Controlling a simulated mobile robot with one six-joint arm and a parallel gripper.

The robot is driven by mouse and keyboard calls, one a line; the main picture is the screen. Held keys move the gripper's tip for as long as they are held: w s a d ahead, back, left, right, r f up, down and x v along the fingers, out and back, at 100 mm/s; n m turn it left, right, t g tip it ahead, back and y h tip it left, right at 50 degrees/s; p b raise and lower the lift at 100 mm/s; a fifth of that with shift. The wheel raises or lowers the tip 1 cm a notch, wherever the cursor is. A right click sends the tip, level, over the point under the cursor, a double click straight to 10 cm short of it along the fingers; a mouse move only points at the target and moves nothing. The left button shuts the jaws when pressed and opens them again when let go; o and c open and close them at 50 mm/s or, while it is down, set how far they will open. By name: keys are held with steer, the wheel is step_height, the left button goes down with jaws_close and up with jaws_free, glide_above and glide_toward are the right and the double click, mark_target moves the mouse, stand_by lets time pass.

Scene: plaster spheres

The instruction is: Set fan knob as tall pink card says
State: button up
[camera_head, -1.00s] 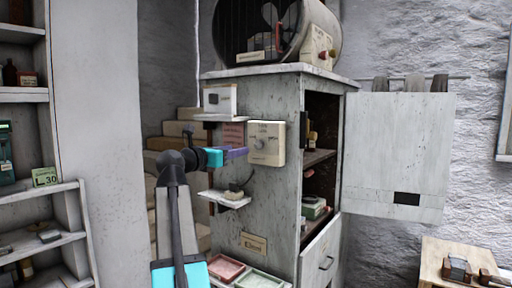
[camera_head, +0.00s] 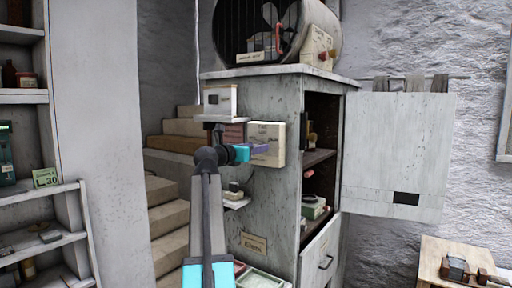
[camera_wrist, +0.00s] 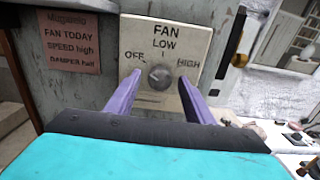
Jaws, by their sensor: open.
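The fan switch is a cream box (camera_head: 277,131) on the grey cabinet's side. In the wrist view its plate (camera_wrist: 195,38) reads FAN, with OFF at left, LOW at top and HIGH at right. A round grey knob (camera_wrist: 160,77) sits at its middle; its exact pointing is hard to tell. A pink card (camera_wrist: 70,42) left of the plate reads FAN TODAY, SPEED high, DAMPER half. It also shows in the head view (camera_head: 234,133), partly behind my arm. My gripper (camera_wrist: 159,78) is open, its purple fingers on either side of the knob; contact cannot be told.
A small shelf (camera_head: 237,203) juts out below the switch, and a white box (camera_head: 219,101) stands on a ledge above it. The cabinet door (camera_head: 395,155) hangs open at right. A drum fan (camera_head: 320,35) sits on the cabinet top.

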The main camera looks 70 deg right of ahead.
steer(key=shift+s+d, duration=0.15)
steer(key=shift+d, duration=0.3)
steer(key=c, duration=1)
steer(key=shift+c, duration=0.2)
